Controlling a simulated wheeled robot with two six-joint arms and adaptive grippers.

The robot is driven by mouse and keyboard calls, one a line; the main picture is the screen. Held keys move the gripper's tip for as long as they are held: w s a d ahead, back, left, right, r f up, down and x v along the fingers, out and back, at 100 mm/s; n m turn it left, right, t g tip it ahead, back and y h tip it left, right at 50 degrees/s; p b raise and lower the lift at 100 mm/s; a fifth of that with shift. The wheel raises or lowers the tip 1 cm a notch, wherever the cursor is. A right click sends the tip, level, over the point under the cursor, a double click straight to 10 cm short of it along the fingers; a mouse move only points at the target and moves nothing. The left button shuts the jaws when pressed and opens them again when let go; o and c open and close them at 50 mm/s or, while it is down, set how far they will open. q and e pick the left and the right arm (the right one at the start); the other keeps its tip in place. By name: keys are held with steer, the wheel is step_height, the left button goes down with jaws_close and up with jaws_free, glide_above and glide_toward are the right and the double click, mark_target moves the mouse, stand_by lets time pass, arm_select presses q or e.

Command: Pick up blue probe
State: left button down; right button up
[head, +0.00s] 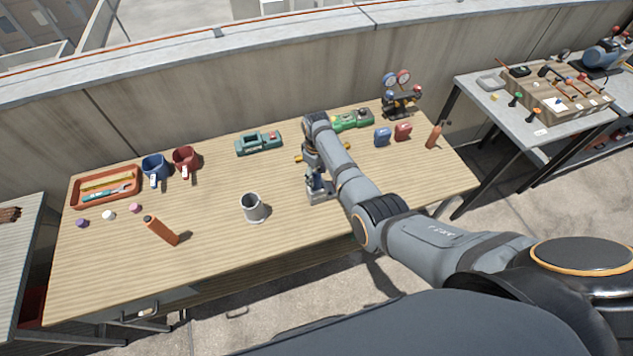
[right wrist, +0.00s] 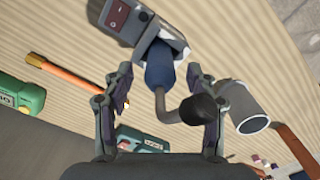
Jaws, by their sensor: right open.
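The blue probe (head: 315,183) stands in a grey holder (head: 320,196) near the middle of the wooden table. In the right wrist view the probe's blue handle (right wrist: 158,66) sits in the grey holder (right wrist: 125,18), with a bent grey stem running to a black end. My right gripper (head: 312,170) is over the probe and partly hides it. In the right wrist view its open fingers (right wrist: 158,88) lie on either side of the probe's lower part, apart from the handle. The black end overlaps the right finger in the picture. My left gripper is not in view.
A grey cup (head: 253,207) stands left of the holder. An orange rod (right wrist: 60,75) lies close behind. Green devices (head: 350,120) and a gauge set (head: 400,98) stand at the back right.

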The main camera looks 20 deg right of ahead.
steer(key=shift+f, duration=0.3)
jaws_close()
stand_by(0.4)
